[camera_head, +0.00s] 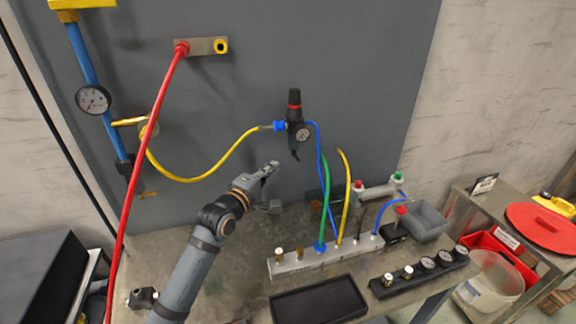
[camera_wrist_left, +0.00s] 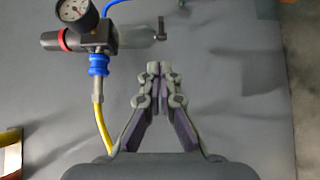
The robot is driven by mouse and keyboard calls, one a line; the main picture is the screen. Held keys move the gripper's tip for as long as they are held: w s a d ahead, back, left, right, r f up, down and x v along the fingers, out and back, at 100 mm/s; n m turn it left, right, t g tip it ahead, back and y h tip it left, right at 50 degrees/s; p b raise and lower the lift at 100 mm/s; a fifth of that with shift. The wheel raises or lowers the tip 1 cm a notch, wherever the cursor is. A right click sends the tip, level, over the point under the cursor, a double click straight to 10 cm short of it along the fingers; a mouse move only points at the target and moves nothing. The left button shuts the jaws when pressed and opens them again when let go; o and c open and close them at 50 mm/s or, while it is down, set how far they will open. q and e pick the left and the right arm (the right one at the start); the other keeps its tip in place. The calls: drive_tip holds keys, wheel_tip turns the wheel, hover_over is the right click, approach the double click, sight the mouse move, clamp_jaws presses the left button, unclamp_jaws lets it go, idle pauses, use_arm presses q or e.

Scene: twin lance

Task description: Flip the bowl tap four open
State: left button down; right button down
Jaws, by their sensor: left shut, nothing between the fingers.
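The black filter regulator (camera_head: 298,122) with a red-banded knob hangs on the grey panel. It also shows on its side in the left wrist view (camera_wrist_left: 85,42), with a clear bowl (camera_wrist_left: 132,39). A small dark tap (camera_wrist_left: 161,27) sits at the bowl's end; it also appears under the unit in the head view (camera_head: 295,155). Whether it is open I cannot tell. My left gripper (camera_head: 272,166) is shut and empty, below and left of the tap. In the left wrist view its fingertips (camera_wrist_left: 160,68) meet, apart from the tap. My right gripper is not in view.
A yellow hose (camera_head: 205,176) and a blue hose (camera_head: 318,145) join the regulator. Below stands a manifold (camera_head: 290,265) with upright hoses.

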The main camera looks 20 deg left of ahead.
sight(295, 156)
use_arm(q)
drive_tip(key=w+d, duration=0.1)
drive_tip(key=w, duration=0.1)
drive_tip(key=w+d+p, duration=0.1)
drive_tip(key=w+d, duration=0.1)
drive_tip(key=shift+w+d, duration=0.1)
drive_tip(key=shift+d, duration=0.2)
drive_tip(key=shift+a, duration=0.1)
